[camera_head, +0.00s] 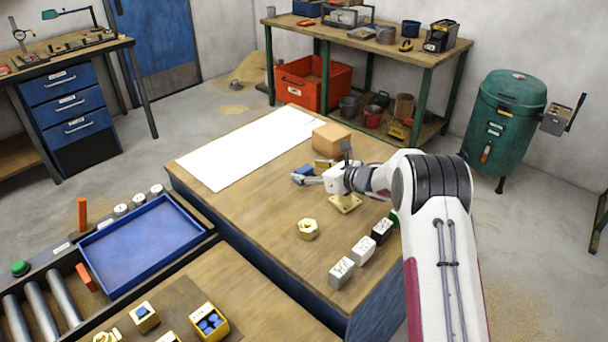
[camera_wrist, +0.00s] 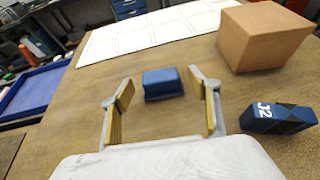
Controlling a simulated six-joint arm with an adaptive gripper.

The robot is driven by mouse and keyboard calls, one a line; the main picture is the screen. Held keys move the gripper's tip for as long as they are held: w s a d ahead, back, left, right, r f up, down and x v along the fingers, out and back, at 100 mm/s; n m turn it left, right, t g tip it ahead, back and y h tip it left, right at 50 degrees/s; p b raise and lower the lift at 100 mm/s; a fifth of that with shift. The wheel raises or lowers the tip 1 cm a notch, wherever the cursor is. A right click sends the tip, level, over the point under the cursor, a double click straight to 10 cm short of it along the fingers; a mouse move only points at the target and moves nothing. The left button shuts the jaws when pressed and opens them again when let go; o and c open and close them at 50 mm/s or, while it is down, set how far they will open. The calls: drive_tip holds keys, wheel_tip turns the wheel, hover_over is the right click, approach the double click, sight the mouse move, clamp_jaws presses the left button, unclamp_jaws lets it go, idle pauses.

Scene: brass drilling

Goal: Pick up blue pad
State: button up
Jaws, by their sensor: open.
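The blue pad (camera_wrist: 164,84) is a small blue block lying on the wooden table. In the wrist view it sits ahead of my gripper (camera_wrist: 161,80), framed between the two spread fingertips with a gap on each side. My gripper is open and empty, with tan inner finger pads. In the head view my gripper (camera_head: 307,180) is low over the table and points left, close beside the blue pad (camera_head: 303,171). There the fingers partly overlap the pad's near side. Whether the tips reach around the pad is hard to tell.
White sheets (camera_head: 235,150) cover the table's left. A brass nut (camera_head: 308,229) and marked blocks (camera_head: 362,249) stand nearer. Bare wood lies left of the fingers.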

drive_tip(key=c, duration=1.2)
drive_tip(key=shift+r, duration=0.1)
drive_tip(key=shift+r, duration=4.9)
